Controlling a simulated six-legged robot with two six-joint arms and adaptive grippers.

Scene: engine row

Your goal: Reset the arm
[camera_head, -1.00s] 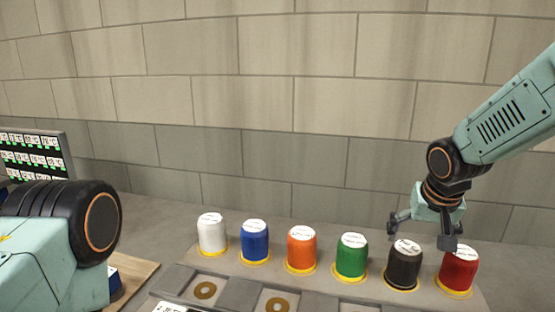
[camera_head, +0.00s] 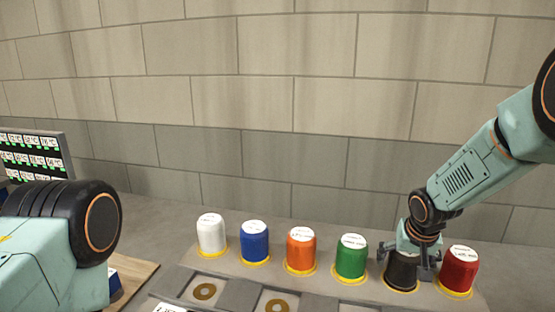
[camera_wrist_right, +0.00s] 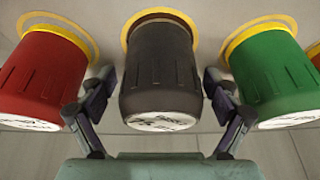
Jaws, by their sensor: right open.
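My right gripper (camera_head: 407,265) is open around the black cap (camera_head: 401,272), with one finger on each side of it. In the right wrist view the black cap (camera_wrist_right: 160,75) stands between the two open fingers of the right gripper (camera_wrist_right: 158,100), with small gaps on both sides. The cap sits in a yellow ring. My left arm's dark joint shows at the left of the head view; its gripper is outside the picture.
The red cap (camera_head: 459,269) and the green cap (camera_head: 351,257) stand close on either side. Orange (camera_head: 301,249), blue (camera_head: 254,241) and white (camera_head: 211,234) caps continue the row leftward. A display panel (camera_head: 36,154) stands at the far left. A block wall (camera_head: 300,100) is behind.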

